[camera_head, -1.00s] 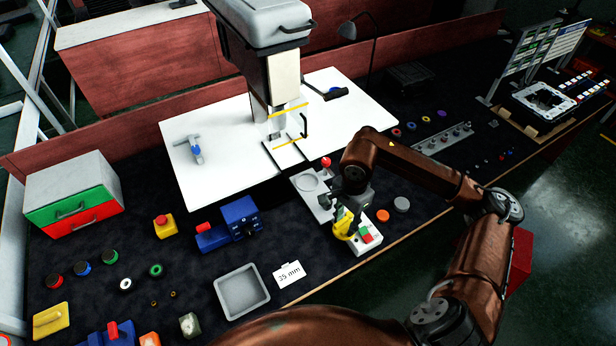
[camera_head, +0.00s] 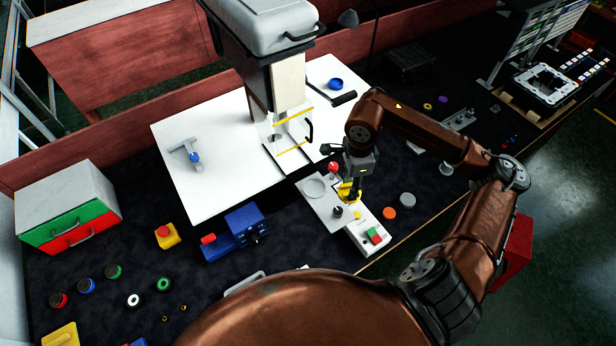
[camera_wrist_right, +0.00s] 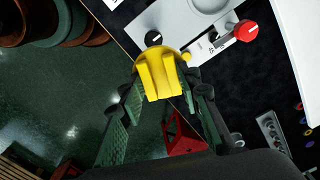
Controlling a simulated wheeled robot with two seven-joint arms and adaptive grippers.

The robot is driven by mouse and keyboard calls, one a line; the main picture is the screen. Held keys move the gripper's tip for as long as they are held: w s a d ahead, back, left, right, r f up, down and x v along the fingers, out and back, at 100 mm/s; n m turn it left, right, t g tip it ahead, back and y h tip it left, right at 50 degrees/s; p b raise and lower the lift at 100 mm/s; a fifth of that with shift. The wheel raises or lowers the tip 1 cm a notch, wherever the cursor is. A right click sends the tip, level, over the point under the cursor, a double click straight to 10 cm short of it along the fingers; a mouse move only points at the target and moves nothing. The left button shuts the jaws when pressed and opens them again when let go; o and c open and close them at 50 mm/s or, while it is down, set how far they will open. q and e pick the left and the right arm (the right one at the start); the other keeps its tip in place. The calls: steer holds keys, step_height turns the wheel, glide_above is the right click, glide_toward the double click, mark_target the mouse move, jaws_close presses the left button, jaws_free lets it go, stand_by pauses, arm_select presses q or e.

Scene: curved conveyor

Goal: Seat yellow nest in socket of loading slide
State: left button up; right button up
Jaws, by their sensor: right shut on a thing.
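The yellow nest (camera_head: 346,193) is held by my right gripper (camera_head: 352,187). In the right wrist view the nest (camera_wrist_right: 158,73) is a rounded yellow block with a ribbed face, between the green-padded fingers of the right gripper (camera_wrist_right: 162,95). The loading slide (camera_head: 325,208) is a pale plate with a round recess (camera_head: 315,187) near its far left end. In the wrist view the slide (camera_wrist_right: 192,20) lies beyond the nest. Whether the nest touches the slide, I cannot tell. My left gripper is out of view.
A red ball knob (camera_head: 333,167) and a black knob (camera_head: 338,211) stand close to the nest. A box with green and red buttons (camera_head: 373,236) is at the slide's near end. Orange (camera_head: 389,213) and grey (camera_head: 407,200) discs lie to the right. A press (camera_head: 272,80) stands behind.

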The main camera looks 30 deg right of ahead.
steer(key=shift+w+a+f+p, duration=0.15)
steer(key=shift+w+p, duration=0.05)
steer(key=shift+w, duration=0.4)
steer(key=shift+w+a+f+p, duration=0.1)
steer(key=shift+w+a+p, duration=0.05)
steer(key=shift+w, duration=0.4)
steer(key=w+a+f+p, duration=0.1)
steer(key=w+f, duration=0.2)
steer(key=w+a+f+p, duration=0.1)
steer(key=w+f, duration=0.1)
steer(key=w, duration=0.2)
steer(key=w+a+f+p, duration=0.1)
steer(key=w+f+p, duration=0.1)
steer(key=w+f, duration=0.1)
steer(key=shift+w+f, duration=0.35)
steer(key=shift+w, duration=0.2)
steer(key=f+p, duration=0.1)
steer(key=f, duration=0.1)
steer(key=shift+w+a+f+p, duration=0.15)
steer(key=shift+w+f+p, duration=0.05)
steer(key=shift+f+p, duration=0.2)
steer(key=shift+f, duration=0.6)
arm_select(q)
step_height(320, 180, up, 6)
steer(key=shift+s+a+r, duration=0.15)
arm_select(e)
steer(key=o, duration=1.2)
